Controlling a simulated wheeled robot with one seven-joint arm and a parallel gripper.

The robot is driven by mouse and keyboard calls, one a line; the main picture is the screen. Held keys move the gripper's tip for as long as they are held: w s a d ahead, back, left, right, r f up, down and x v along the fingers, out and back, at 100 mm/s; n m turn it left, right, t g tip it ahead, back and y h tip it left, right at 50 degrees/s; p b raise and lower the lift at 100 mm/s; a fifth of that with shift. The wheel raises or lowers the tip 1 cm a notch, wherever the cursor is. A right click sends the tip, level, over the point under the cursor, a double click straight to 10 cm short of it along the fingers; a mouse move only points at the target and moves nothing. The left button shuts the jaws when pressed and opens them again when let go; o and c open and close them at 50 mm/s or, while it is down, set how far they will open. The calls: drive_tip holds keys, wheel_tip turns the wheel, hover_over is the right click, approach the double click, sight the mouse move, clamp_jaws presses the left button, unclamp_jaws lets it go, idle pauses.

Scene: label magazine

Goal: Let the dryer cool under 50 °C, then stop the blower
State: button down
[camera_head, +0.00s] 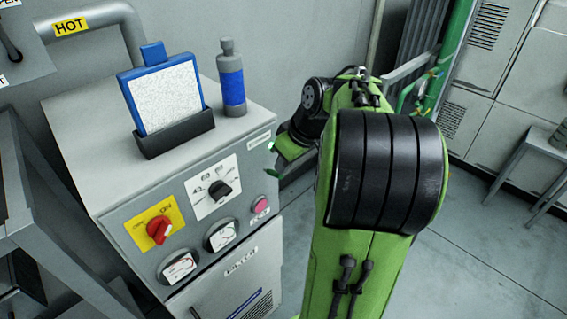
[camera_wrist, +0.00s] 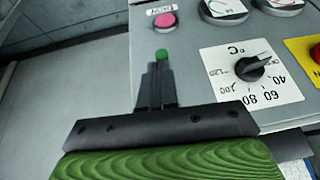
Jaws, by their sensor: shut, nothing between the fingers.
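The dryer is a grey cabinet (camera_head: 120,185) with a sloped control panel. The panel carries a red rotary switch (camera_head: 159,230) on a yellow plate, a black °C knob (camera_head: 220,190) on a white scale, two round gauges (camera_head: 179,267) and a pink button (camera_head: 261,205). The gauge readings are too small to tell.
A blue-framed filter panel (camera_head: 165,95) stands in a dark holder on the cabinet, beside a blue-and-grey bottle (camera_head: 231,80). A grey pipe with a HOT label (camera_head: 70,27) runs behind. A stool (camera_head: 535,160) stands at right; floor there is clear.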

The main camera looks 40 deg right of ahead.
wheel_tip(320, 180, down, 6)
drive_tip(key=s+t+b, duration=0.1)
drive_tip(key=t+b, duration=0.4)
drive_tip(key=b, duration=0.6)
drive_tip(key=shift+s+f+t, duration=0.2)
drive_tip(key=shift+s+t, duration=0.1)
drive_tip(key=shift+f, duration=0.1)
